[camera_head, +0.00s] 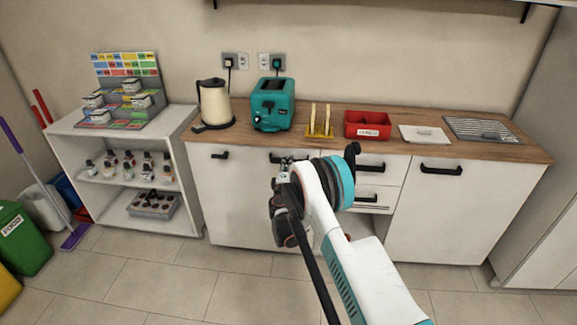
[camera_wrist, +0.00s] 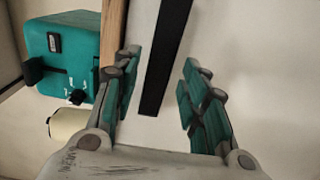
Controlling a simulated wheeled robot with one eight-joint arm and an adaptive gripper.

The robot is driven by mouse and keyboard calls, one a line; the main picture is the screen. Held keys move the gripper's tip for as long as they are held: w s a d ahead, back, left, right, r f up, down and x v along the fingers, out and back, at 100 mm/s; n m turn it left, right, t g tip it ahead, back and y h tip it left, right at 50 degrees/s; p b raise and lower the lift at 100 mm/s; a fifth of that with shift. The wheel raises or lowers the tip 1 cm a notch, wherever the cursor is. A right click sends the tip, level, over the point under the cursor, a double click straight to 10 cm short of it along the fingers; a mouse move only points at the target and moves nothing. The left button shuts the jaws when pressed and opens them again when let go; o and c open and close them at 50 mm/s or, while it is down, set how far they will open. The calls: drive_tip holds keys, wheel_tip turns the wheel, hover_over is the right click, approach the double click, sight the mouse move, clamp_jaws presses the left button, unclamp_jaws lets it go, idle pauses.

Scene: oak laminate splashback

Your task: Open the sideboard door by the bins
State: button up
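The white sideboard (camera_head: 230,200) stands under the wooden counter. At its left end, nearest the bins, is a black handle (camera_head: 219,155). A second black handle (camera_head: 272,157) lies below the toaster, partly hidden by my gripper (camera_head: 285,166); any seam between door fronts there is hard to make out. In the wrist view my gripper (camera_wrist: 158,92) is open, with a long black handle (camera_wrist: 166,55) between its teal finger pads. Gaps show on both sides of the handle. The white front behind it looks shut.
A teal toaster (camera_head: 271,104), kettle (camera_head: 214,101) and red box (camera_head: 367,125) stand on the counter (camera_head: 420,148). An open shelf unit (camera_head: 185,120) adjoins on the left. A green bin (camera_head: 22,242), yellow bin (camera_head: 8,290) and purple mop (camera_head: 38,180) are farther left. Floor before the left front is clear.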

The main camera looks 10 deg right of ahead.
drive_tip(key=shift+b+x, duration=0.35)
drive_tip(key=shift+x, duration=1.3)
clamp_jaws()
